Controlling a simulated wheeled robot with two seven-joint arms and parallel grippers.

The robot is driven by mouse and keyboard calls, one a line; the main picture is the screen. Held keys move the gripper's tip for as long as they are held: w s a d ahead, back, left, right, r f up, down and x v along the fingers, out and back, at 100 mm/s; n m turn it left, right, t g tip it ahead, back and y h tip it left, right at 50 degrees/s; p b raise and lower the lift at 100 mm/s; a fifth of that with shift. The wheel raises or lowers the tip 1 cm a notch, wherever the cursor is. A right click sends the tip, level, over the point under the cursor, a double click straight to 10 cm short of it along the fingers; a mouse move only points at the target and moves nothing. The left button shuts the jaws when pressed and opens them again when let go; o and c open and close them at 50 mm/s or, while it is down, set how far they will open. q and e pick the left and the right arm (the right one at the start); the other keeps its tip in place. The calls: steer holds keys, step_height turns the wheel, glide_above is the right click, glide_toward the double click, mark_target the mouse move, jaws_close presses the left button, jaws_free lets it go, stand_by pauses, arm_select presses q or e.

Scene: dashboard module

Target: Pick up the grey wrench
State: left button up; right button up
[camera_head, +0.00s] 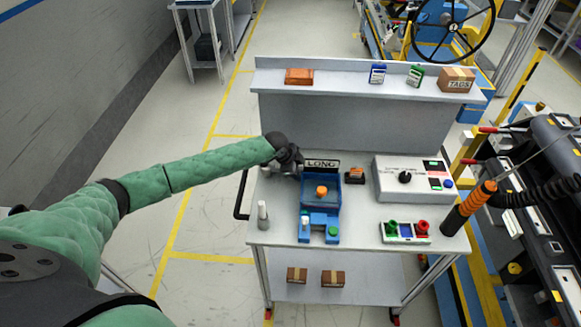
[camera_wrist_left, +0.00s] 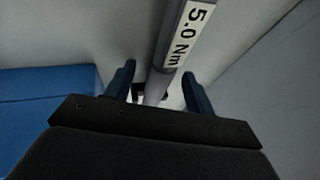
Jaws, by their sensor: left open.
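My left gripper (camera_head: 289,160) is over the back left of the bench, just left of the LONG sign. In the left wrist view its fingers (camera_wrist_left: 159,75) are apart, one on each side of a grey rod with a white label reading 5.0 Nm. This looks like the grey wrench (camera_wrist_left: 168,48). The rod runs from the top edge down between the fingers. Gaps show on both sides, so it is not clamped. In the head view I cannot make the wrench out; the gripper seems to cover it. My right gripper is not in view.
The blue fixture (camera_head: 322,195) with an orange knob stands right of the gripper, beside the LONG sign (camera_head: 322,165). A pale upright cylinder (camera_head: 262,215) stands front left. A control box (camera_head: 412,180) and a button tray (camera_head: 404,232) are on the right. A raised shelf (camera_head: 350,90) lies behind.

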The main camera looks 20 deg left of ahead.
arm_select(q)
steer(key=shift+f, duration=0.1)
steer(key=shift+s, duration=0.1)
jaws_close()
